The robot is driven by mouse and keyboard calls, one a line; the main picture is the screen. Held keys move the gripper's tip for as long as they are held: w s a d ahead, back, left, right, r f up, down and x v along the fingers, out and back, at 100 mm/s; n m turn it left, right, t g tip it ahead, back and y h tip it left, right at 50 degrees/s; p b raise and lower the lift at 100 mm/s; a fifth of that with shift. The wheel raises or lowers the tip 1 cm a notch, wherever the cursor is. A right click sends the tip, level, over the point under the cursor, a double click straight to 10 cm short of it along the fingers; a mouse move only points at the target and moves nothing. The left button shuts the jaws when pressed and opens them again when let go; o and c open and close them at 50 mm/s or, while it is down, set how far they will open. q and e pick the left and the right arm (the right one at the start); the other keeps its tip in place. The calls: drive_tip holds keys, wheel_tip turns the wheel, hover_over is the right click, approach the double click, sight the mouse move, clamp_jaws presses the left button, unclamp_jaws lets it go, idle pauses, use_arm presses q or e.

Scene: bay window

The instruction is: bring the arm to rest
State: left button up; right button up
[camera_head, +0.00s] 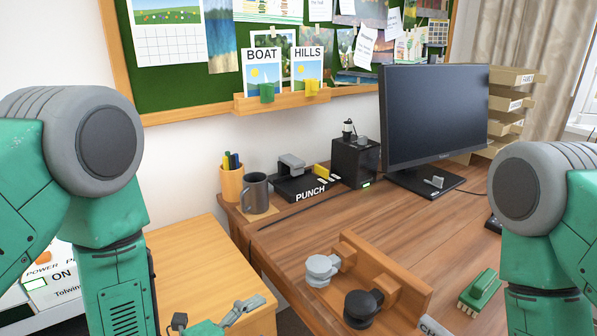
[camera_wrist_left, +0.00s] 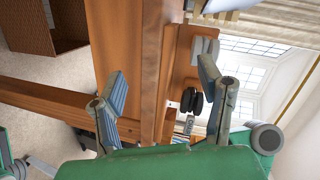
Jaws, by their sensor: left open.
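My left arm comes in from the left in the head view, its green and grey links bent downward. My left gripper (camera_head: 222,312) is low in the head view, over the light wood surface at the front, partly cut off by the bottom edge. In the left wrist view its two fingers (camera_wrist_left: 160,78) stand wide apart with nothing held between them. Wooden edges show beyond the fingers; I cannot tell how far off they are. My right arm stands at the right edge of the head view; its gripper is out of frame.
On the desk (camera_head: 290,240) are a wooden holder (camera_head: 400,290) with a grey and a black piece, a green brush (camera_head: 480,290), a mug (camera_head: 256,195), a punch (camera_head: 305,185) and a monitor (camera_head: 430,110). The light wood top (camera_head: 190,255) is mostly bare.

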use_arm(q)
drive_tip(key=s+a+f+n+g+y, duration=0.2)
drive_tip(key=s+a+f+n+y, duration=0.3)
drive_tip(key=a+f+n, duration=0.3)
drive_tip(key=s+a+f+n+g+y, duration=0.3)
drive_tip(key=s+a+n, duration=0.3)
drive_tip(key=s, duration=0.3)
drive_tip(key=s+a+f+n+g+y, duration=0.3)
drive_tip(key=s+a+f+n+g, duration=0.2)
drive_tip(key=s+n, duration=0.4)
drive_tip(key=shift+s+a+f, duration=0.5)
drive_tip(key=shift+s+f, duration=0.15)
drive_tip(key=shift+w, duration=0.1)
